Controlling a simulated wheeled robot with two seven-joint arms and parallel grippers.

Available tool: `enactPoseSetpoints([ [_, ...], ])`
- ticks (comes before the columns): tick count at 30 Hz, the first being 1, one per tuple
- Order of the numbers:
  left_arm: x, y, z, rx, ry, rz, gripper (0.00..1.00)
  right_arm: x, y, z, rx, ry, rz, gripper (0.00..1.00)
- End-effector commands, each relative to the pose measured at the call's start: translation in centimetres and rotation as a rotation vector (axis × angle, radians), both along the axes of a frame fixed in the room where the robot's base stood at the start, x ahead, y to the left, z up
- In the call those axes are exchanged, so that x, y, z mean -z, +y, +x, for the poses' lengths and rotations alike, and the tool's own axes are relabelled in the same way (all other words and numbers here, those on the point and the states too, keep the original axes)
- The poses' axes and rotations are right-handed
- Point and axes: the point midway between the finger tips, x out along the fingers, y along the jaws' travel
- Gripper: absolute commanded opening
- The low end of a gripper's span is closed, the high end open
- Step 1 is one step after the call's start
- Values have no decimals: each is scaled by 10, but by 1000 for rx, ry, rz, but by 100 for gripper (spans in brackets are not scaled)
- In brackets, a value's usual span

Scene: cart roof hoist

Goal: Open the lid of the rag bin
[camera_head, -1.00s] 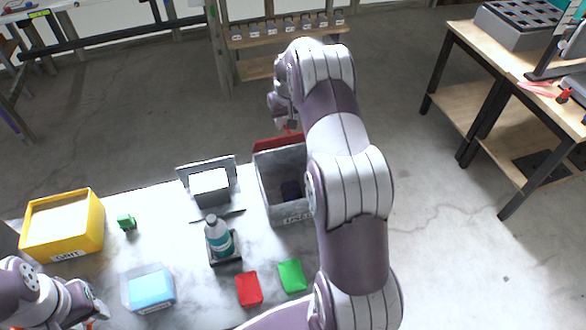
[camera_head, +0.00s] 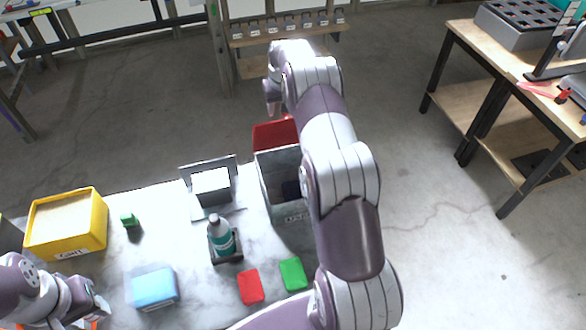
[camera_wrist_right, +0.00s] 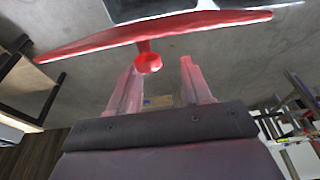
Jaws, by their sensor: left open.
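The rag bin (camera_head: 267,185) is a grey open-topped box at the back right of the white table, partly hidden by my right arm. Its red lid (camera_head: 275,134) stands raised at the bin's far edge, leaving the dark inside visible. In the right wrist view the lid (camera_wrist_right: 190,27) spans the top, with a round red knob (camera_wrist_right: 148,63) on a short stem. My right gripper (camera_wrist_right: 161,72) has its fingers apart, the knob near the left finger; contact is unclear. My left gripper (camera_head: 98,312) is open at the lower left, away from the bin.
A grey stand (camera_head: 211,187) is left of the rag bin.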

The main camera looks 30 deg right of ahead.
Motion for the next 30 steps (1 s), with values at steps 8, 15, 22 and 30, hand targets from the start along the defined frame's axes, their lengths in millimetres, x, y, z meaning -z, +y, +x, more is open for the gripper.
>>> enactPoseSetpoints([
  [8, 0, 0, 0, 0, 0, 0, 43, 0, -1, -1, 1, 1, -2, 49],
  [15, -8, 0, 0, 0, 0, 0, 43, -11, -2, -1, 1, 0, -2, 49],
  [22, -29, 0, 0, 0, 0, 0, 43, -44, -2, -1, 1, -1, -2, 49],
  [30, -52, 0, 0, 0, 0, 0, 43, -79, -2, -1, 1, 0, -2, 49],
])
